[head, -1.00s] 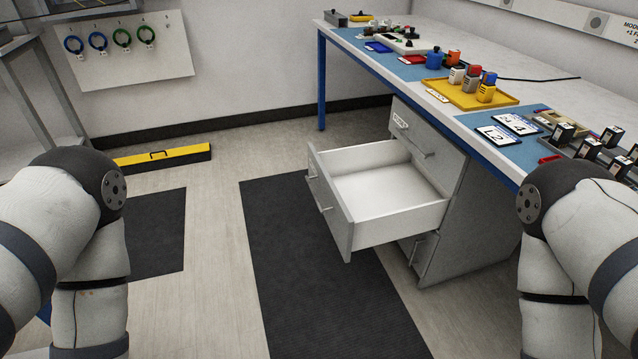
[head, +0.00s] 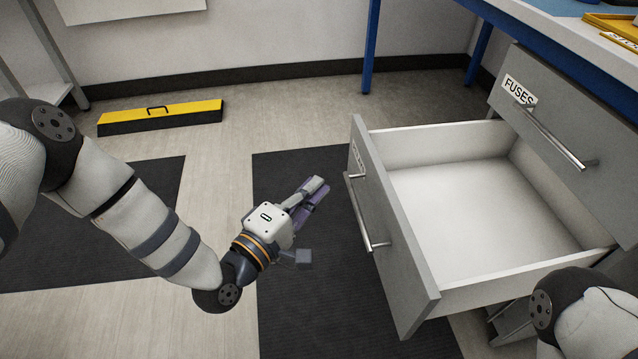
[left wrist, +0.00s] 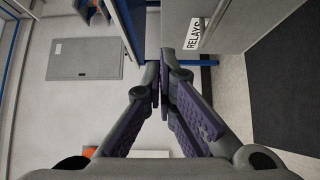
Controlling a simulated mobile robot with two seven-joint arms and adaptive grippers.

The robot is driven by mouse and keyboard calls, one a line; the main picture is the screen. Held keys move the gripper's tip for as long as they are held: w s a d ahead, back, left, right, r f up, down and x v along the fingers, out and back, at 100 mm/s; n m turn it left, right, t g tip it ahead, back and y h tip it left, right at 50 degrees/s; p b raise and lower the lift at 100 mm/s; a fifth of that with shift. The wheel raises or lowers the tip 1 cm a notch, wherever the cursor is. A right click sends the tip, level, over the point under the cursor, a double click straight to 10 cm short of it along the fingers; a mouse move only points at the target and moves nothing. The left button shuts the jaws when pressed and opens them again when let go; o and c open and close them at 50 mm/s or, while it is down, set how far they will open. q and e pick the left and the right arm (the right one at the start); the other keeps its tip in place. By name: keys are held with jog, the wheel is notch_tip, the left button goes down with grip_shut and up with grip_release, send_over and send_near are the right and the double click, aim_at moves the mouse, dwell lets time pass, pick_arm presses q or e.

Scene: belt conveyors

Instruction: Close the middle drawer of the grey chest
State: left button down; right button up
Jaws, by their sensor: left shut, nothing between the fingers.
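The open middle drawer (head: 397,270) of the grey chest (head: 567,150) is pulled far out toward the left in the head view. It is white inside and looks empty, with a bar handle (head: 368,215) on its front. My left gripper (head: 319,189) is shut and empty. It is in front of the drawer, left of its front panel and apart from it in the head view. In the left wrist view the shut fingers (left wrist: 163,85) show beside a grey panel (left wrist: 245,22) labelled RELAYS. My right gripper is not in view.
The closed upper drawer (head: 560,125), labelled FUSES, is above. A blue-legged workbench (head: 372,45) stands over the chest. A yellow and black floor bar (head: 160,117) lies at the back left. Dark mats cover parts of the floor.

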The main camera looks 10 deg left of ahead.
pick_arm(q)
jog(key=b, duration=0.1)
send_near(368, 152)
jog(key=w+a, duration=0.2)
jog(key=w+d, duration=0.1)
jog(key=d, duration=0.1)
jog(key=w+d+b, duration=0.1)
jog(key=d, duration=0.1)
jog(key=shift+w, duration=0.2)
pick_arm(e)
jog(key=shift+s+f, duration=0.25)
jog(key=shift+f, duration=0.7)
pick_arm(q)
jog(key=shift+d, duration=0.15)
